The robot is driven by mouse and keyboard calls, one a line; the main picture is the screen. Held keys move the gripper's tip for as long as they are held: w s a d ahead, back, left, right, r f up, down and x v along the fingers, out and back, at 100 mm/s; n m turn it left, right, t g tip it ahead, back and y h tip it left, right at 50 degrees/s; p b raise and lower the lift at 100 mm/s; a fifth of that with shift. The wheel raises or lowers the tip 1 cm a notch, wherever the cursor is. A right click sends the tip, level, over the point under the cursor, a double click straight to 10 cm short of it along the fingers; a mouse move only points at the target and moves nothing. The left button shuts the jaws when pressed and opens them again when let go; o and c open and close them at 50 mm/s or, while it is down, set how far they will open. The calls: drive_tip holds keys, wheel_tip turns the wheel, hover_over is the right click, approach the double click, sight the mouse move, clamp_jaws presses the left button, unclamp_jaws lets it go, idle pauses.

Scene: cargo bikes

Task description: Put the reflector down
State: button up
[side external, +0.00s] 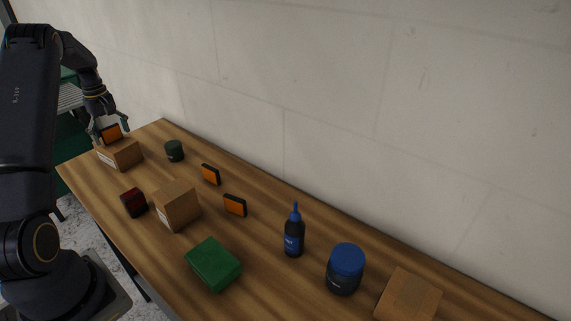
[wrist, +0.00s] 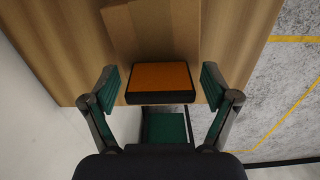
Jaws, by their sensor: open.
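An orange reflector (side external: 111,132) with a black edge is at the top of a cardboard box (side external: 121,154) at the far left end of the table. It appears to rest on the box. In the wrist view the reflector (wrist: 158,77) lies between my two fingers, with a gap on each side, and the box (wrist: 150,30) is behind it. My gripper (side external: 110,129) is open around the reflector, and its fingers (wrist: 160,88) do not touch it. Two similar orange reflectors, one farther back (side external: 211,174) and one nearer (side external: 235,205), stand on the table.
A dark green jar (side external: 175,151), a dark red block (side external: 134,203), a second cardboard box (side external: 177,206), a green box (side external: 213,264), a blue-capped bottle (side external: 294,233), a blue-lidded tub (side external: 345,268) and another carton (side external: 408,295) stand along the table. A wall runs behind.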

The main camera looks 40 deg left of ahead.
sight(109, 127)
wheel_tip(109, 127, up, 12)
drive_tip(key=w+d+r+m+t, duration=0.1)
drive_tip(key=d+r+m, duration=0.25)
drive_tip(key=d, duration=0.55)
drive_tip(key=w+d+r+m+t, duration=0.15)
drive_tip(key=d+r, duration=0.25)
drive_tip(key=d, duration=0.5)
drive_tip(key=w+d+r+m+t, duration=0.1)
drive_tip(key=d+r+m, duration=0.25)
drive_tip(key=d, duration=0.55)
drive_tip(key=s+d+f+m+t, duration=0.1)
drive_tip(key=s+d+f+m, duration=0.2)
drive_tip(key=s+d, duration=0.3)
drive_tip(key=s+d+f+m+t, duration=0.1)
drive_tip(key=s+d+f+m, duration=0.2)
drive_tip(key=d, duration=0.9)
drive_tip(key=s+m, duration=0.3)
drive_tip(key=shift+s+f, duration=0.15)
drive_tip(key=shift+s, duration=0.1)
